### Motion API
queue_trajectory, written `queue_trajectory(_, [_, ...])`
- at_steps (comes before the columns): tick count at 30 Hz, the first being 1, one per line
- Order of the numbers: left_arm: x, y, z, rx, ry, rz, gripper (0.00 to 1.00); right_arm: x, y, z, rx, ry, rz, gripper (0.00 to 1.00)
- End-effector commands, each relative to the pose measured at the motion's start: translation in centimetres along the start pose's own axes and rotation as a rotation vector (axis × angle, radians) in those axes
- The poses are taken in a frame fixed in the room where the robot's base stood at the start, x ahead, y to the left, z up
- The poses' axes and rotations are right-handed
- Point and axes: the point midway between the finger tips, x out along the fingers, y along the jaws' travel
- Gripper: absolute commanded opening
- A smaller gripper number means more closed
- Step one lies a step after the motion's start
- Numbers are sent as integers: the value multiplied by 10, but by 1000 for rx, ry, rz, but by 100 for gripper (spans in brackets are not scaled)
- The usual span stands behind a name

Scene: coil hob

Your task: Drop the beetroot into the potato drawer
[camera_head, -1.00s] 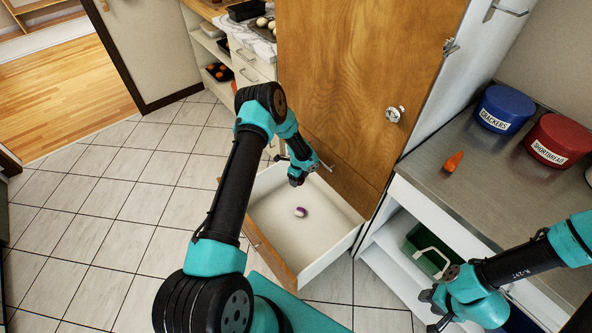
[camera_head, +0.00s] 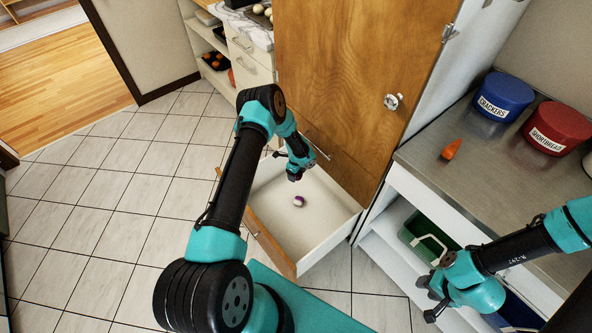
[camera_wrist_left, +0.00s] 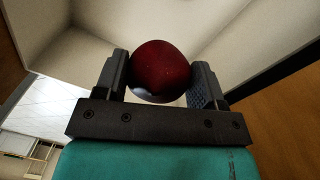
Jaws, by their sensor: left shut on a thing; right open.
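The beetroot (camera_wrist_left: 162,68) is a dark red ball between the two fingers of my left gripper (camera_wrist_left: 160,88) in the left wrist view. The gripper is shut on it. My right gripper (camera_head: 430,302) is open and empty at the lower right, in front of the counter shelves.
A tall wooden door (camera_head: 360,80) stands right behind the drawer. A green basket (camera_head: 428,235) sits below. Tiled floor (camera_head: 110,220) at left is clear.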

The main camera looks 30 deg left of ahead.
Motion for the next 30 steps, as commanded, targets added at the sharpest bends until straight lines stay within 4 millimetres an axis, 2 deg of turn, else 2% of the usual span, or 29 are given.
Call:
queue_trajectory(6, [13, -1, 0, 0, 0, 0, 37, 0, 0, 0, 0, 0, 0, 43])
queue_trajectory(15, [14, -1, 0, 0, 0, 0, 37, 0, 0, 0, 0, 0, 0, 43])
queue_trajectory(16, [14, -1, 0, 0, 0, 0, 66, 0, 0, 0, 0, 0, 0, 43])
queue_trajectory(24, [14, -1, 0, 0, 0, 0, 92, 0, 0, 0, 0, 0, 0, 43])
queue_trajectory(30, [14, -1, 0, 0, 0, 0, 93, 0, 0, 0, 0, 0, 0, 43])
